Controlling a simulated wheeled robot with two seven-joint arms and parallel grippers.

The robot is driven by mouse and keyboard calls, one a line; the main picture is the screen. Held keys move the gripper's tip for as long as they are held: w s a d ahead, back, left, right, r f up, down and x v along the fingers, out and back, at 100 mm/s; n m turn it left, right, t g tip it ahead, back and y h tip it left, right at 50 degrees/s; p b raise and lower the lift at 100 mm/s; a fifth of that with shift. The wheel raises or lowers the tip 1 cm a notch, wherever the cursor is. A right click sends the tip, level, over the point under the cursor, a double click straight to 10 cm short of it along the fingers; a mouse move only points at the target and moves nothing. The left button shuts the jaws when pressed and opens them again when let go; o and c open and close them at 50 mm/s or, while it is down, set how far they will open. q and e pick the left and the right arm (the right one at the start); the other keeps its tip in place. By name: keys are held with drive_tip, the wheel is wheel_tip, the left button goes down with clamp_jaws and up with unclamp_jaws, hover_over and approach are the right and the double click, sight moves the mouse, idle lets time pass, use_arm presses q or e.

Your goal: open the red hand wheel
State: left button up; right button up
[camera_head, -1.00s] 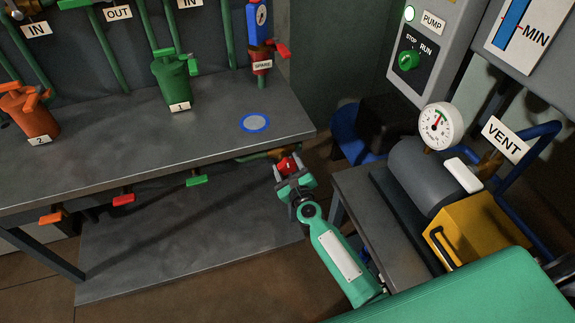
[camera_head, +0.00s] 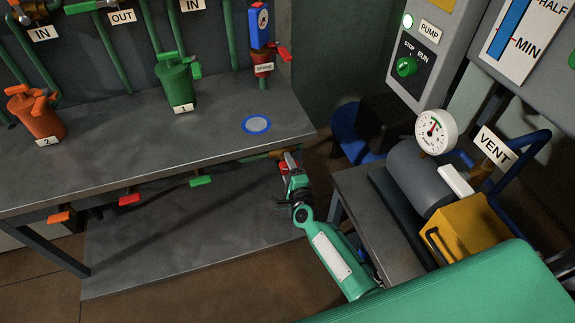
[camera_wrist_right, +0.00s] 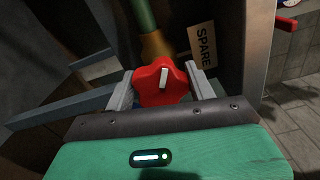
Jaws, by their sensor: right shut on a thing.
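The red hand wheel (camera_wrist_right: 153,88) is lobed, with a white mark on its face. In the right wrist view it sits between the two fingers of my right gripper (camera_wrist_right: 163,84), which is shut on it. In the head view the wheel (camera_head: 283,167) shows only as a small red patch under the bench's right end, mostly hidden by my right gripper (camera_head: 290,164). A brass-coloured fitting and a green pipe (camera_wrist_right: 142,18) lie behind the wheel. My left gripper is not in view.
A "SPARE" label (camera_wrist_right: 202,45) hangs beside the wheel. The grey bench (camera_head: 190,125) edge is just above my right gripper. Green (camera_head: 201,181), red (camera_head: 130,199) and orange (camera_head: 59,217) handles stick out below the bench. A side table with a gauge (camera_head: 436,131) stands to the right.

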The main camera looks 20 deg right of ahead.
drive_tip(key=n+p, duration=0.1)
drive_tip(key=n, duration=0.2)
drive_tip(key=n+p, duration=0.1)
drive_tip(key=n, duration=0.3)
drive_tip(key=n+p, duration=0.1)
drive_tip(key=n, duration=0.3)
drive_tip(key=shift+f+p, duration=0.25)
drive_tip(key=shift+p, duration=0.1)
drive_tip(key=shift+n, duration=0.9)
drive_tip(key=n+p, duration=0.1)
drive_tip(key=n, duration=0.4)
drive_tip(key=shift+d+f, duration=0.15)
use_arm(q)
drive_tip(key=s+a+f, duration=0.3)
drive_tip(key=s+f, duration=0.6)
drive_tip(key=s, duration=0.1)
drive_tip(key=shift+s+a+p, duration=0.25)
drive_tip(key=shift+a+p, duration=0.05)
drive_tip(key=shift+p, duration=0.1)
use_arm(e)
drive_tip(key=shift+d+n, duration=0.15)
drive_tip(key=shift+n, duration=2.65)
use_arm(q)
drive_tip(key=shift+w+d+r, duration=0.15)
use_arm(e)
drive_tip(key=o, duration=1)
